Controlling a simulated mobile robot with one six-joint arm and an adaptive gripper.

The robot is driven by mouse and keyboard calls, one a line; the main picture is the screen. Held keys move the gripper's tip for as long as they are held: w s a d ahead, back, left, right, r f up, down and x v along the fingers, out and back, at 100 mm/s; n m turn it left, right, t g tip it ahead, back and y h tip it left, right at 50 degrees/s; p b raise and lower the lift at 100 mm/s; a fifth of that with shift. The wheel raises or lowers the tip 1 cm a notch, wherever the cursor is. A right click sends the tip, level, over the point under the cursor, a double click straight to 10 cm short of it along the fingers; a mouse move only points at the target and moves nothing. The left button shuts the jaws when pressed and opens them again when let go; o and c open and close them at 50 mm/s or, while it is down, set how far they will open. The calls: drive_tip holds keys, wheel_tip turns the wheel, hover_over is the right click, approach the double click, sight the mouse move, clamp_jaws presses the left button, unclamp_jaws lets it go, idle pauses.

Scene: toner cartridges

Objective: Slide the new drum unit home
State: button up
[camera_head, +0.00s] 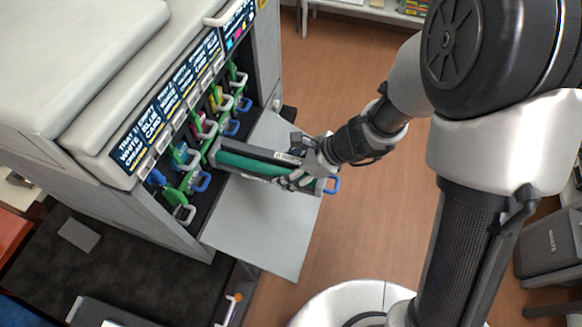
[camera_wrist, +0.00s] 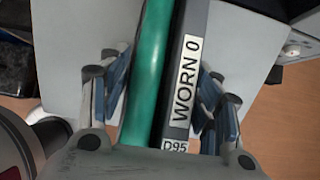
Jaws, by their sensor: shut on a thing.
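A long drum unit (camera_head: 255,162) with a green roller and a dark grey body is in my gripper (camera_head: 308,167), above the lowered front door. A blue handle (camera_head: 332,185) shows at its outer end. Its far end is at the printer's front opening; how far it reaches inside, I cannot tell. In the wrist view the drum unit (camera_wrist: 148,65) lies between my gripper's fingers (camera_wrist: 162,95), which are shut on it from both sides. Its label (camera_wrist: 187,85) reads "WORN 0", cut off, with "D95" below. The printer (camera_head: 175,80) has its front open.
Several cartridges with pale and blue handles (camera_head: 203,182) fill the bay beside the drum unit. The lowered grey door (camera_head: 265,230) lies under it. Slot signs (camera_head: 150,135) run above the bay. A dark bench top (camera_head: 60,265) is at lower left.

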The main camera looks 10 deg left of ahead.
sight(263, 159)
drive_tip(key=shift+a, duration=0.25)
drive_tip(key=shift+w+a, duration=0.1)
drive_tip(key=shift+a, duration=0.8)
drive_tip(key=shift+a, duration=0.1)
drive_tip(key=shift+w+a, duration=0.1)
drive_tip(key=shift+a, duration=0.95)
drive_tip(key=shift+a, duration=0.1)
drive_tip(key=shift+w+a, duration=0.15)
drive_tip(key=shift+a, duration=1.6)
